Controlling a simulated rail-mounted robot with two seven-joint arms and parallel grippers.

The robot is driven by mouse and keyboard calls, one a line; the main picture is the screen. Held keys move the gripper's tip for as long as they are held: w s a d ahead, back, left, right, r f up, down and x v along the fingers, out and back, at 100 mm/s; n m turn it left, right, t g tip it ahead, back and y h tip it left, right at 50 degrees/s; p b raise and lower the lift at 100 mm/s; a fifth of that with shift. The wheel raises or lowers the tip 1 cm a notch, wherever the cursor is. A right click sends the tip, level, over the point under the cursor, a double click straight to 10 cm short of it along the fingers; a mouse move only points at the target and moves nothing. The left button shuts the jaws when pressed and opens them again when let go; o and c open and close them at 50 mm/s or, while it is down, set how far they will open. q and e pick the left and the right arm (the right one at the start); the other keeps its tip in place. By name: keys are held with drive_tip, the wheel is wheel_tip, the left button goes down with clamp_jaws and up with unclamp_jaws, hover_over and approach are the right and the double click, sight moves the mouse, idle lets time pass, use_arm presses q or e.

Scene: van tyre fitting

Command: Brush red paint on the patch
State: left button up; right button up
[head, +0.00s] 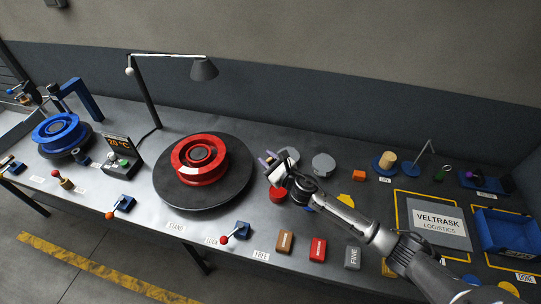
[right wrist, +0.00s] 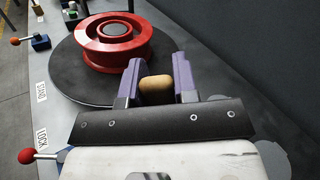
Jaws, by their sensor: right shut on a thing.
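My right gripper (head: 268,161) is in the middle of the head view, just right of the red wheel (head: 199,158). In the right wrist view its purple fingers (right wrist: 157,85) are shut on a tan, rounded wooden piece (right wrist: 157,83), which looks like a brush handle. Bristles are not visible. A red round thing (head: 278,195), perhaps the paint, lies below the gripper, partly hidden by it. The red wheel (right wrist: 113,42) lies flat on a black round stand (head: 236,188). I cannot make out a patch on it. My left gripper is not in view.
Grey discs (head: 323,164) lie behind my right gripper. Brown (head: 285,241), red (head: 318,249) and grey (head: 352,257) blocks line the front edge. A lamp (head: 203,70) overhangs behind the stand. A blue wheel (head: 58,130) is at left, a blue bin (head: 505,235) at right.

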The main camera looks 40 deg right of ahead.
drive_tip(key=shift+s+a+n+y, duration=0.1)
drive_tip(key=shift+a+n+y, duration=0.2)
drive_tip(key=shift+n+y, duration=0.15)
drive_tip(key=shift+a+f+b, duration=0.1)
drive_tip(key=shift+f+b, duration=2.8)
drive_tip(key=shift+f+b, duration=0.3)
drive_tip(key=shift+f, duration=0.05)
drive_tip(key=shift+f, duration=0.2)
drive_tip(key=shift+f, duration=0.15)
